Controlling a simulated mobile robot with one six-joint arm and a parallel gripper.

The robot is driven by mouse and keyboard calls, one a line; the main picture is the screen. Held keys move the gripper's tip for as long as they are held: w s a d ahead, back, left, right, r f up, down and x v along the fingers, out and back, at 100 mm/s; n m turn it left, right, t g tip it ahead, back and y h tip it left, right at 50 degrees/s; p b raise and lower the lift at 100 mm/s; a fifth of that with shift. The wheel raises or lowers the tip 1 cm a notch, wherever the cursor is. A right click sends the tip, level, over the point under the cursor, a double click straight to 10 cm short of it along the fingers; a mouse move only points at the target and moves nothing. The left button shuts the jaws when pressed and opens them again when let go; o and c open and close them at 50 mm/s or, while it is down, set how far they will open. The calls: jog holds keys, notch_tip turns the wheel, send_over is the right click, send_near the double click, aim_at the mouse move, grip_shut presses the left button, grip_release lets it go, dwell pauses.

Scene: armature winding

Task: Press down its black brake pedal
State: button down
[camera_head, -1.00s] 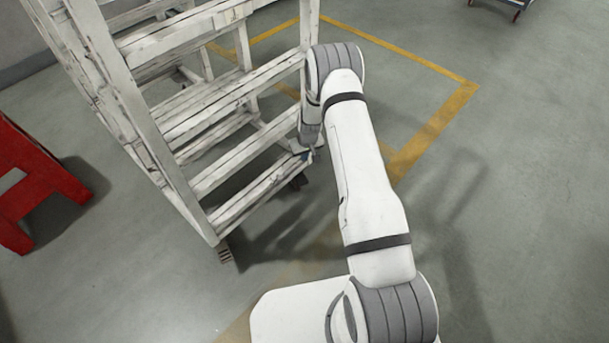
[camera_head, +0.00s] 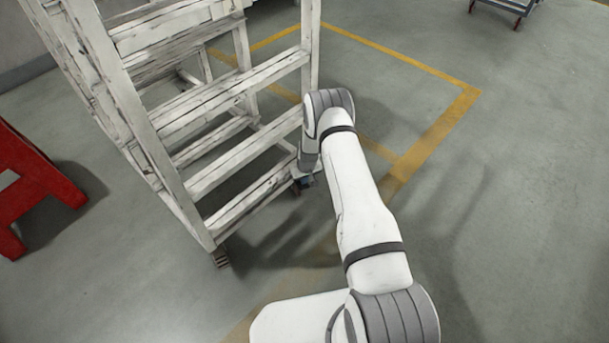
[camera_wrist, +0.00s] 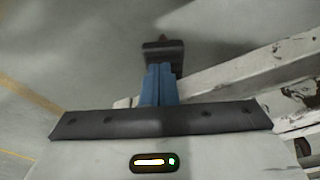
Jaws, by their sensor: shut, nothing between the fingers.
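The white worn step ladder (camera_head: 165,160) stands at the left in the head view, and its frame also shows at the right of the wrist view (camera_wrist: 255,70). My gripper (camera_wrist: 159,72) has blue fingers, shut together and empty. A black pedal-like part (camera_wrist: 165,52) with a dark reddish bit lies just beyond the fingertips in the wrist view. In the head view only a small dark part shows there, mostly hidden. I cannot tell whether the fingertips touch it.
A red stand (camera_head: 35,185) is at the left edge. A cart with red wheels (camera_head: 508,8) is at the top right. Yellow lines (camera_head: 430,135) mark the grey floor. The floor right of my arm is clear.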

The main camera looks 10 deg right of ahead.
aim_at(306, 187)
jog(key=shift+d, duration=0.15)
jog(key=shift+f, duration=0.1)
jog(key=shift+f, duration=0.1)
jog(key=shift+s+f+b, duration=0.35)
jog(key=shift+b, duration=0.1)
dwell(0.4)
jog(key=shift+s+f+b, duration=0.25)
jog(key=shift+f+b, duration=0.3)
jog(key=shift+s+f+b, duration=0.2)
jog(key=shift+f+b, duration=0.3)
jog(key=shift+f, duration=0.05)
jog(key=shift+s+d+f+b, duration=0.1)
jog(key=shift+s+f+b, duration=0.05)
jog(key=shift+f+b, duration=0.5)
jog(key=shift+s+f+b, duration=0.15)
jog(key=shift+f+b, duration=0.5)
